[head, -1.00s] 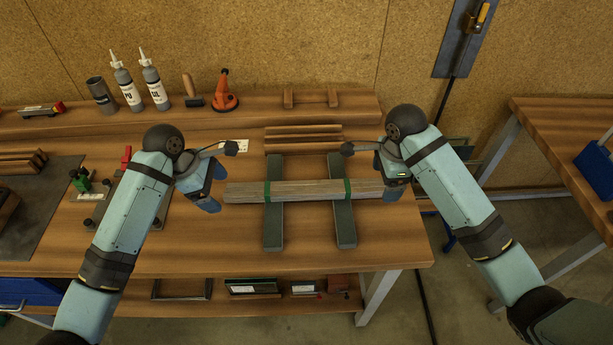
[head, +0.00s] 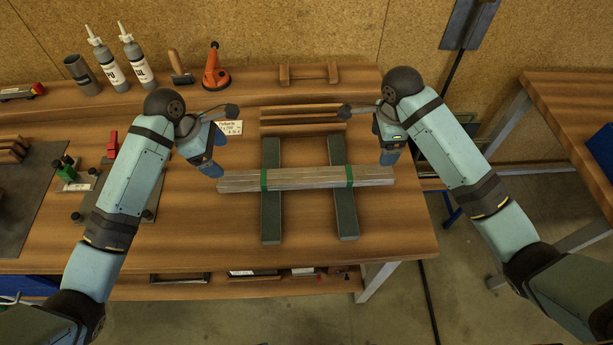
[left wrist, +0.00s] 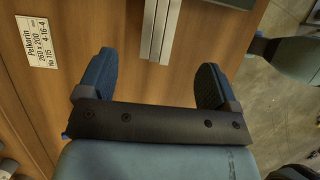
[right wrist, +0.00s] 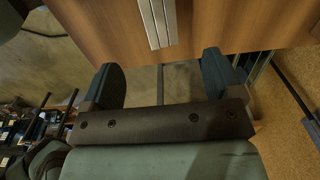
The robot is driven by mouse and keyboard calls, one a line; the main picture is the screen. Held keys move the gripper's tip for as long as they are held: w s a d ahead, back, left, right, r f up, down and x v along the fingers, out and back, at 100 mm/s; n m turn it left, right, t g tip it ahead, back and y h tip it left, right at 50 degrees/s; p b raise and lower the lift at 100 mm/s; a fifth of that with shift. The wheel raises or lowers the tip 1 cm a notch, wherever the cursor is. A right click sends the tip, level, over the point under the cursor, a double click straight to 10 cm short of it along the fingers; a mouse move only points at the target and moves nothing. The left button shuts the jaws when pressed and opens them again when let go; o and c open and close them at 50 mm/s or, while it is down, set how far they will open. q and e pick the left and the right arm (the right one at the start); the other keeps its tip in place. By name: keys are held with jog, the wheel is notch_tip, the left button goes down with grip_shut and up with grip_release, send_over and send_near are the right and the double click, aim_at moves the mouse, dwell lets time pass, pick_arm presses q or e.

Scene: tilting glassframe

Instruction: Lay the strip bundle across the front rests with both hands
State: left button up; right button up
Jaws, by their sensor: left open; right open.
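The strip bundle (head: 305,178) is a set of long pale wooden strips held by two green bands. It lies across two dark green rests (head: 271,215) and (head: 344,213) on the bench. My left gripper (head: 211,170) is open just off the bundle's left end; that end shows ahead of the open fingers in the left wrist view (left wrist: 158,30). My right gripper (head: 389,157) is open by the right end, which shows ahead of its fingers in the right wrist view (right wrist: 158,22). Neither gripper touches the bundle in the wrist views.
Brown wooden strips (head: 300,118) lie behind the rests, with a paper label (head: 229,128) to their left. Bottles (head: 137,62), an orange tool (head: 215,70) and a mallet (head: 180,68) stand at the back. A green clamp fixture (head: 66,170) is at left. The bench front is clear.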

aim_at(375, 171)
pick_arm(q)
jog(key=x, duration=1.1)
jog(key=shift+d+f, duration=0.1)
jog(key=shift+f, duration=0.25)
pick_arm(e)
notch_tip(375, 171, down, 12)
jog(key=shift+r, duration=0.2)
pick_arm(q)
jog(key=shift+c, duration=0.4)
pick_arm(e)
jog(key=shift+c, duration=0.4)
pick_arm(q)
jog(key=shift+r, duration=0.1)
jog(key=c, duration=1.3)
pick_arm(e)
jog(key=c, duration=1.3)
